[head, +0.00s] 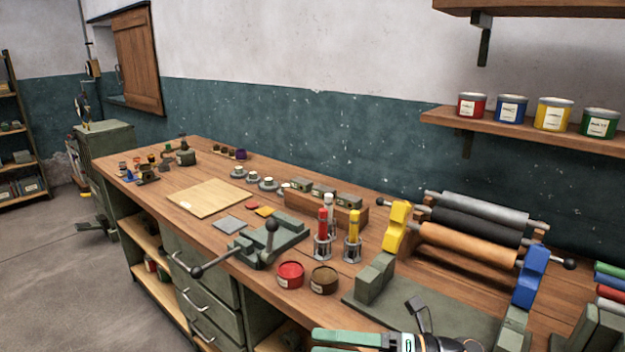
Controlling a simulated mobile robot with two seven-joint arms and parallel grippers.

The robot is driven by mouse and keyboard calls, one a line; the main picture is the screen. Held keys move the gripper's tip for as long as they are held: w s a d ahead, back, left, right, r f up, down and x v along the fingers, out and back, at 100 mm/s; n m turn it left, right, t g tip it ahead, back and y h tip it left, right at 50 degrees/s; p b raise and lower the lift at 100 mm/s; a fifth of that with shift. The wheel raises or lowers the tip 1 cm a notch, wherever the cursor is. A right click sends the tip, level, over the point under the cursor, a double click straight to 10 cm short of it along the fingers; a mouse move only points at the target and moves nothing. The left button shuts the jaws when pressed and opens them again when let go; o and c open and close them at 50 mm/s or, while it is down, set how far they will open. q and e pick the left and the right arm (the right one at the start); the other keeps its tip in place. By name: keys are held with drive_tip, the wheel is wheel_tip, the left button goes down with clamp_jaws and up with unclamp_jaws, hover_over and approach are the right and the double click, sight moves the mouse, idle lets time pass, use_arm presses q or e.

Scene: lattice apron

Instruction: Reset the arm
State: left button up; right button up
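One gripper of mine (318,342), with green and black fingers, shows at the bottom edge right of the middle. Its wrist lies to its right, so I take it as my right one. Its fingers point left, over the bench's front edge, and the lower finger is cut off by the frame. I cannot tell whether it is open or shut, and I see nothing held in it. My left gripper is not in view. A green-grey device with dark ball-ended levers (271,240) stands on the wooden bench (165,225), left of my gripper.
Near my gripper are a red tin (290,275), a brown tin (324,280) and a green-grey plate with blocks (375,305). A roller rack (465,245) stands at right. Tool holders, a pale board (210,198) and small pots crowd the bench. Paint cans (553,114) sit on a wall shelf.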

drive_tip(key=s+d+f+m+t+h, duration=0.1)
drive_tip(key=d+f+m+t+h, duration=0.3)
drive_tip(key=m, duration=0.5)
drive_tip(key=d+f+m+t+h, duration=0.2)
drive_tip(key=f+m+t+h, duration=0.25)
drive_tip(key=f+m, duration=0.4)
drive_tip(key=s+d+f+m+t+h, duration=0.1)
drive_tip(key=d+f+m+t+h, duration=0.3)
drive_tip(key=m, duration=0.7)
drive_tip(key=s+d+f+m+g+h, duration=0.1)
drive_tip(key=s+d+f+m+g, duration=0.1)
drive_tip(key=s+f+m, duration=0.2)
drive_tip(key=s+d+f+m+g+h, duration=0.2)
drive_tip(key=s+f+m+g, duration=0.1)
drive_tip(key=s+f, duration=0.7)
drive_tip(key=shift+s+f+m, duration=0.25)
drive_tip(key=shift+f+m, duration=0.05)
drive_tip(key=shift+m, duration=0.35)
drive_tip(key=shift+h, duration=0.25)
